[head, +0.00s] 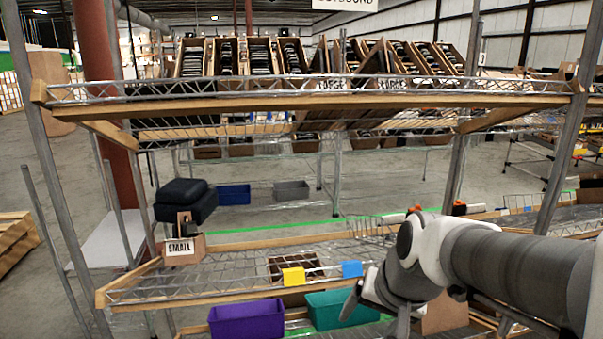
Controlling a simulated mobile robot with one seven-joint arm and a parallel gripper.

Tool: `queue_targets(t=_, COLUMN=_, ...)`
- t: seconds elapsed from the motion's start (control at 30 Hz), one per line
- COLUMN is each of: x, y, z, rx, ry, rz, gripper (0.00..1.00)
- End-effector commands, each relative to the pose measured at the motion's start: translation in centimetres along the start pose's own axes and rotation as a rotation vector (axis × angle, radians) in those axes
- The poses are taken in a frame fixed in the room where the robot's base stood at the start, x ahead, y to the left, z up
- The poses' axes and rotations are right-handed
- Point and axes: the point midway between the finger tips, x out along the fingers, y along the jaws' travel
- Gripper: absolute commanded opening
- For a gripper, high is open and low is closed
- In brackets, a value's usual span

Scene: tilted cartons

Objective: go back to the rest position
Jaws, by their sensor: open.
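My arm reaches in from the right of the head view, in front of the lower shelf. My gripper (372,303) hangs at the end of the arm, beside the teal bin, pointing down and to the left. One finger shows clearly; the rest is partly hidden by my own wrist. I see nothing held in it. Several tilted cartons (228,57) filled with dark items stand on the upper wire shelf (300,103), well above and behind my gripper.
A carton labelled SMALL (184,249) stands at the left of the lower shelf (220,267). A purple bin (246,320) and a teal bin (338,309) sit below. Metal posts (50,165) flank the rack.

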Motion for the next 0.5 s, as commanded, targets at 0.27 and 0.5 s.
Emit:
queue_targets(t=0.27, x=-5.8, y=2.9, z=4.2, rx=-0.237, ry=0.067, rz=0.061, gripper=0.82)
queue_targets(t=0.5, x=-9.5, y=4.7, z=6.5, rx=-0.368, ry=0.097, rz=0.114, gripper=0.82)
